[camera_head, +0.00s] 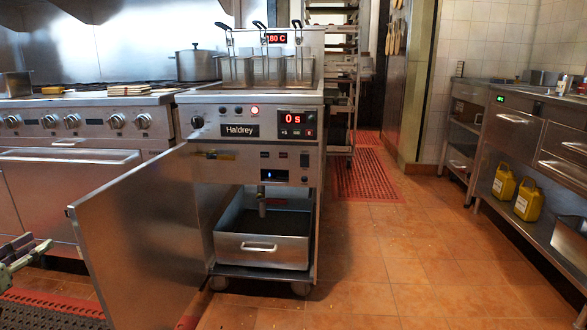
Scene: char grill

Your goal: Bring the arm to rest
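Part of my gripper (28,255) shows at the left edge, low in the picture, in front of the range and left of the open cabinet door. Its rear part is cut off by the frame. I cannot tell whether its fingers are open or shut, and I see nothing held in it. The Haldrey fryer (255,150) stands in the middle, with its cabinet door (140,235) swung open towards me. A metal drawer-like pan (262,243) with a handle sits low inside the cabinet.
Several fryer baskets (268,70) sit at the fryer top. A range (80,125) with a pot (197,66) stands to the left. A steel counter (540,100) with two yellow jugs (528,199) below is at right. The tiled floor (400,250) between is clear.

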